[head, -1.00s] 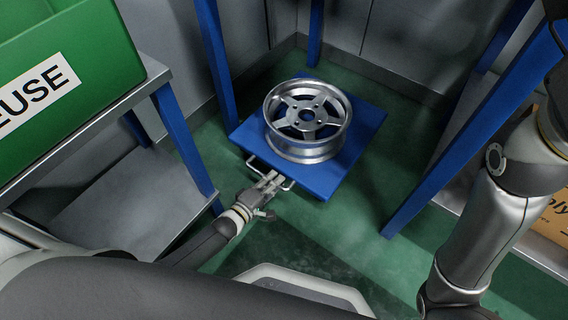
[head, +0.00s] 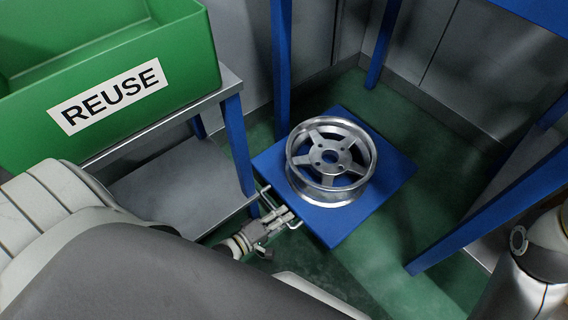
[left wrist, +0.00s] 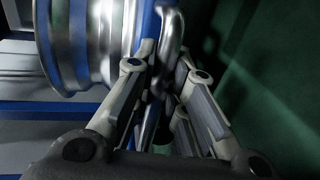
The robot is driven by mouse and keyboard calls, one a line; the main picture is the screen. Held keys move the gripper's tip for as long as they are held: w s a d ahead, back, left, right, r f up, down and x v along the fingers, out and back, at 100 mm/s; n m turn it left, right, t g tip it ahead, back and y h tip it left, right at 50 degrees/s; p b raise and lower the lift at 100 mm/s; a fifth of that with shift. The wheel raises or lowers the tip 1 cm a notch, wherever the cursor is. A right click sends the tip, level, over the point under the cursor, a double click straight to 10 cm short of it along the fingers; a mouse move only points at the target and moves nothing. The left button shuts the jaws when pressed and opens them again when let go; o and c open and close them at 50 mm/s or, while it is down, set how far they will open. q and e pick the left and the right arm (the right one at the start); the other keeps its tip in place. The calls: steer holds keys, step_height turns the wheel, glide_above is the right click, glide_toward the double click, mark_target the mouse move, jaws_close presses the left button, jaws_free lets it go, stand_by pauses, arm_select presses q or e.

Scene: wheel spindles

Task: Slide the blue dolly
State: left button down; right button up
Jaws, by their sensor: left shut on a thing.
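The blue dolly (head: 392,172) is a flat square platform low on the green floor, with a silver wheel rim (head: 331,160) lying on it. A metal loop handle (head: 265,194) sticks out from its near left edge. My left gripper (head: 284,217) is shut on this handle. In the left wrist view the fingers (left wrist: 160,88) close around the handle bar (left wrist: 171,40), with the wheel rim (left wrist: 92,40) beside it at upper left. My right gripper is out of view; only part of my right arm shows at the lower right.
A green REUSE bin (head: 110,80) stands on a grey table (head: 150,131) with blue legs at left. Blue posts (head: 281,60) rise behind the dolly, and a blue frame leg (head: 480,222) stands to its right. Grey walls close the back. Green floor (head: 350,265) is open in front.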

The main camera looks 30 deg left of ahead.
arm_select(q)
steer(key=c, duration=1.5)
jaws_free()
steer(key=shift+o, duration=0.2)
steer(key=v, duration=0.7)
steer(key=shift+s, duration=0.25)
steer(key=shift+a, duration=0.1)
